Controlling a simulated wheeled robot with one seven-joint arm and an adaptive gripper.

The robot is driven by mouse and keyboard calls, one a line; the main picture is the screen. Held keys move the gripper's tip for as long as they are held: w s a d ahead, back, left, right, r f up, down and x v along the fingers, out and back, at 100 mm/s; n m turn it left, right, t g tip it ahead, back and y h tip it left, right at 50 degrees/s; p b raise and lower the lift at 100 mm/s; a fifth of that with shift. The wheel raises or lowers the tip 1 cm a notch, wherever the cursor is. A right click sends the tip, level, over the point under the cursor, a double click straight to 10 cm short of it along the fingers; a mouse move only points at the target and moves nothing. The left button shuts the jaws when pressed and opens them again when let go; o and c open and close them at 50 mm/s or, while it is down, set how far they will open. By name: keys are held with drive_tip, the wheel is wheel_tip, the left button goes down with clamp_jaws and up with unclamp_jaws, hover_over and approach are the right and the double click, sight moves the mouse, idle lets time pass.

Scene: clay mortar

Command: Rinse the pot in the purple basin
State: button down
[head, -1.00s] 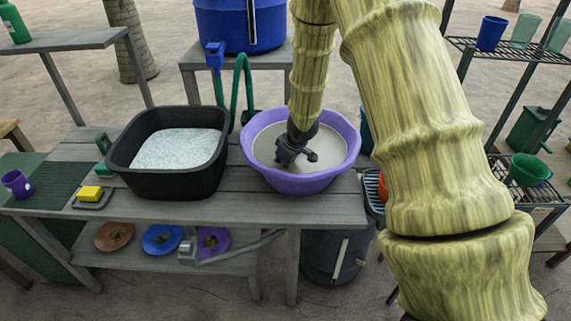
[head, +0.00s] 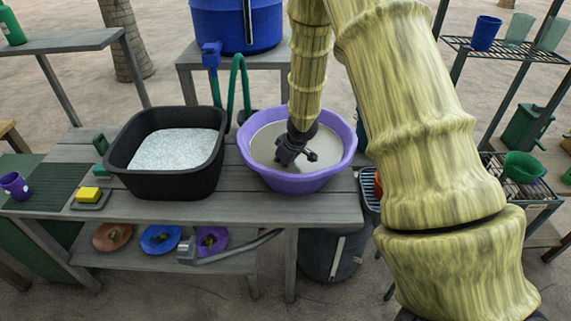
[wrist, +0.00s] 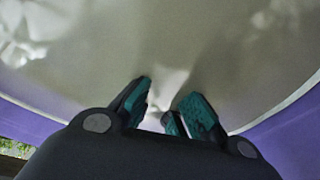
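The purple basin (head: 297,182) stands on the right end of the grey workbench and holds murky grey-beige liquid. My gripper (head: 296,157) points down inside the basin, at or just above the liquid. In the wrist view my gripper (wrist: 168,108) shows two fingers with teal pads, standing apart. I see only pale liquid and a bright reflection between them, and nothing clearly held. The basin's purple wall (wrist: 285,140) also shows in the wrist view. I cannot make out a pot in the basin. A green pot-like vessel (head: 522,166) sits on the rack at the right.
A black tub (head: 165,185) of whitish grains stands left of the basin. A yellow sponge (head: 88,194) and a purple cup (head: 14,185) are farther left. A blue tank (head: 225,25) with a green hose (head: 240,85) stands behind. Coloured discs lie on the lower shelf.

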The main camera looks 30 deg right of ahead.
drive_tip(key=shift+w+a, duration=0.3)
drive_tip(key=shift+a, duration=0.2)
drive_tip(key=shift+s+d+p, duration=0.25)
drive_tip(key=shift+s+d, duration=0.1)
drive_tip(key=shift+d, duration=0.2)
drive_tip(key=shift+s+d+p, duration=0.2)
drive_tip(key=shift+s+d, duration=0.1)
drive_tip(key=shift+d, duration=0.25)
drive_tip(key=shift+w+a+p, duration=0.25)
drive_tip(key=shift+w+a, duration=0.1)
drive_tip(key=shift+a, duration=0.2)
drive_tip(key=shift+w+a+p, duration=0.2)
drive_tip(key=shift+w+a, duration=0.15)
drive_tip(key=shift+a, duration=0.2)
drive_tip(key=shift+s+d+p, duration=0.35)
drive_tip(key=shift+s+d, duration=0.05)
drive_tip(key=shift+d, duration=0.2)
drive_tip(key=shift+r, duration=0.15)
wheel_tip(320, 180, up, 16)
drive_tip(key=p, duration=1.7)
drive_tip(key=shift+r+p, duration=0.25)
drive_tip(key=shift+p, duration=0.15)
